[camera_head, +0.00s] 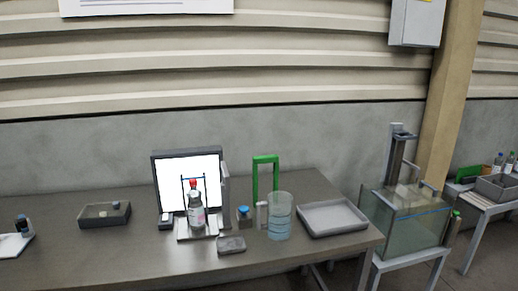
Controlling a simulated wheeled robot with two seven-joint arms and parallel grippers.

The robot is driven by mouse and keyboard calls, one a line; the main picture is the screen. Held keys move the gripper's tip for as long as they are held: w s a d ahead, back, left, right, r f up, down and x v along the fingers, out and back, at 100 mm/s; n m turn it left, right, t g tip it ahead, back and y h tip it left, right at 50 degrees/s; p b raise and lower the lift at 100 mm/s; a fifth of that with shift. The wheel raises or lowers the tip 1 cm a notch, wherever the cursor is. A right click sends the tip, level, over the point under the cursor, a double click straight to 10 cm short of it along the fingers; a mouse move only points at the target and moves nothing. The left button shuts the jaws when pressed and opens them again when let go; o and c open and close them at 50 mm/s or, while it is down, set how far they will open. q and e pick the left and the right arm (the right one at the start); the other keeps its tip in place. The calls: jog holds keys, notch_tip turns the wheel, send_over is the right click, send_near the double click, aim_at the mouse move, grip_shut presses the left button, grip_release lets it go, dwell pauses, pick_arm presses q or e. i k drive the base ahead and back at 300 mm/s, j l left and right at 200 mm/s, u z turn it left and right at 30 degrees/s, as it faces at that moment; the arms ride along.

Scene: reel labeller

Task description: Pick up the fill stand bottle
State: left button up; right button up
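A thin dark frame rises around the bottle's upper part. I cannot tell for sure that this is the fill stand bottle. Neither of my grippers is in view.
On the table (120,255), a clear blue-tinted container (279,222), a blue-capped jar (243,217), a green frame (265,160) and a grey tray (333,217) stand right of the bottle. A grey block (231,245) lies in front. A dark tray (104,215) sits left. A glass tank (405,220) stands beyond the table.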

aim_at(195, 205)
jog(key=i+l+u, duration=0.35)
jog(key=i+l, duration=0.15)
jog(key=i, duration=0.35)
jog(key=i+l+u, duration=0.35)
jog(key=i+l, duration=0.3)
jog(key=i, duration=0.15)
